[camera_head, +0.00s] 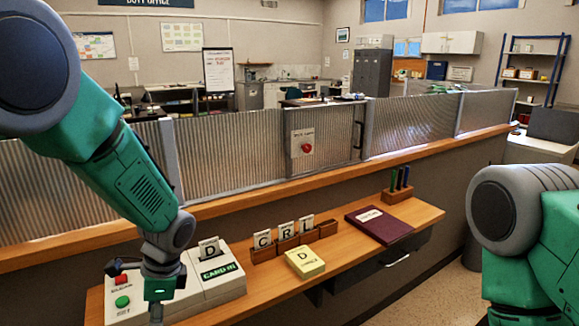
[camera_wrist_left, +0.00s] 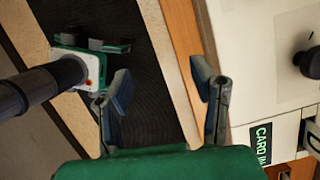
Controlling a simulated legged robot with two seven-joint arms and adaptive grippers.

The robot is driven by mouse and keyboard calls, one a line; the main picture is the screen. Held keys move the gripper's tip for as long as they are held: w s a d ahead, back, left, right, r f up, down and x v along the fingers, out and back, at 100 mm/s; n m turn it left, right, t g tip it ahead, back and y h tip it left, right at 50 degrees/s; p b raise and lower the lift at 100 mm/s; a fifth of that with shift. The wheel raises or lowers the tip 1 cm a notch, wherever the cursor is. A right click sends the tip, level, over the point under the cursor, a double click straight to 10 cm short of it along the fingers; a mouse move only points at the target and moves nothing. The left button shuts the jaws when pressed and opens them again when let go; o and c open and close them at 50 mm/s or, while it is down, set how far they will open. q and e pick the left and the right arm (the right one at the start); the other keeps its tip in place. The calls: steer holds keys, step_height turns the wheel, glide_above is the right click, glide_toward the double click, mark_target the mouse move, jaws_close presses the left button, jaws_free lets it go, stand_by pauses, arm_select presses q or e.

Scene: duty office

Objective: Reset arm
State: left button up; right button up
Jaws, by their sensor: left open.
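My left gripper (camera_head: 157,312) hangs over the left part of a white card-reader box, mostly hidden by its wrist in the head view. In the left wrist view its two dark fingers (camera_wrist_left: 165,92) are apart, with nothing between them. The box (camera_head: 225,288) carries a red button (camera_head: 121,280), a green button (camera_head: 122,301) and a "CARD IN" label (camera_head: 219,270). A card marked D (camera_head: 209,248) stands upright in its slot. My right arm shows at the right edge; its gripper is outside the head view. A dark-fingered end (camera_wrist_left: 95,62) in the wrist view looks like my right gripper.
A ribbed metal partition (camera_head: 230,150) stands behind. Bare counter lies before the book.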

arm_select(q)
steer(key=s+f+n+h+b, duration=0.1)
steer(key=s+f+n+b, duration=0.2)
steer(key=s+f, duration=0.55)
steer(key=s+f+n+h+b, duration=0.25)
steer(key=s+f, duration=0.25)
steer(key=f, duration=0.7)
steer(key=s+a+f+n+t+b, duration=0.1)
steer(key=s+f+n+b, duration=0.2)
steer(key=s+f, duration=0.2)
steer(key=s+a+f+n+b, duration=0.1)
steer(key=s+f+n+b, duration=0.2)
steer(key=s, duration=0.8)
steer(key=shift+f+n+t, duration=0.4)
steer(key=shift+f+n, duration=0.15)
steer(key=shift+f, duration=0.3)
steer(key=shift+w+d, duration=0.1)
